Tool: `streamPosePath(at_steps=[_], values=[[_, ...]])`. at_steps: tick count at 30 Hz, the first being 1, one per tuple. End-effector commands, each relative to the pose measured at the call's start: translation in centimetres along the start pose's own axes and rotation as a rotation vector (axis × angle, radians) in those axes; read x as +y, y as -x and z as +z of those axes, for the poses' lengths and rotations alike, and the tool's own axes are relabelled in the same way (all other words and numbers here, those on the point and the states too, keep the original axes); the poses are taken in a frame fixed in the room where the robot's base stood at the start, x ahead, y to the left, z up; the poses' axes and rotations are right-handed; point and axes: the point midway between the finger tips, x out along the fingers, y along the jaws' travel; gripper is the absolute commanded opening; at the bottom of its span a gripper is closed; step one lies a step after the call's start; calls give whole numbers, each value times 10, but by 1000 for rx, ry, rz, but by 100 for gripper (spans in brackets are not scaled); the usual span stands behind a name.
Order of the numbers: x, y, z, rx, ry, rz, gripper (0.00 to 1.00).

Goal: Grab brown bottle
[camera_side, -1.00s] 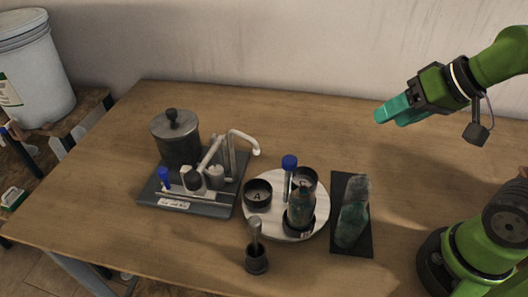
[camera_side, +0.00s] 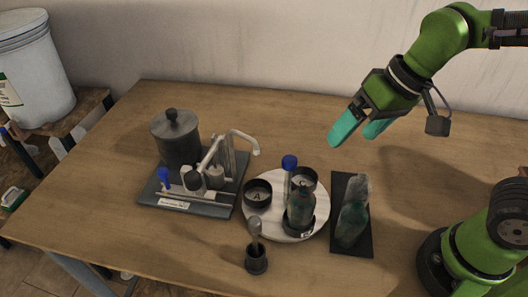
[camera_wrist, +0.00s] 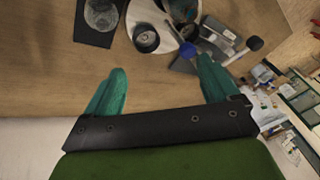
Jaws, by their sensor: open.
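No bottle in view looks clearly brown. A dark green-teal bottle (camera_side: 301,208) stands in a black cup on the round pale board (camera_side: 262,222) in the side view. A second, translucent grey-green bottle (camera_side: 352,222) is on a black mat (camera_side: 338,246) to its right; it also shows in the wrist view (camera_wrist: 101,13). My gripper (camera_side: 355,137), with teal fingers, is open and empty above the back of the table, apart from both bottles. In the wrist view its fingers (camera_wrist: 163,70) are spread wide, with the table below.
Cups marked A (camera_side: 257,194) and C (camera_side: 304,180) and a blue-capped tube (camera_side: 289,166) are on the board. A mortar with pestle (camera_side: 256,260) stands in front. A tray (camera_side: 192,208) with a lidded metal pot (camera_side: 176,140) is left. The table's back right is clear.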

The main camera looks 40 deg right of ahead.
Motion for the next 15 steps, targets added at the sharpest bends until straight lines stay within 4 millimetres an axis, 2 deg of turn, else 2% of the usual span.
streamPosePath(at_steps=[1, 3, 6, 9, 12, 15], values=[[-21, -10, 0, -73, 31, 23, 88], [-44, -21, 1, -151, 43, 67, 88], [-72, -32, 4, -234, 32, 143, 88], [-92, -38, 5, -278, -16, 219, 88], [-96, -31, -2, -277, -108, 272, 88], [-92, -30, 2, -283, -164, 298, 88]])
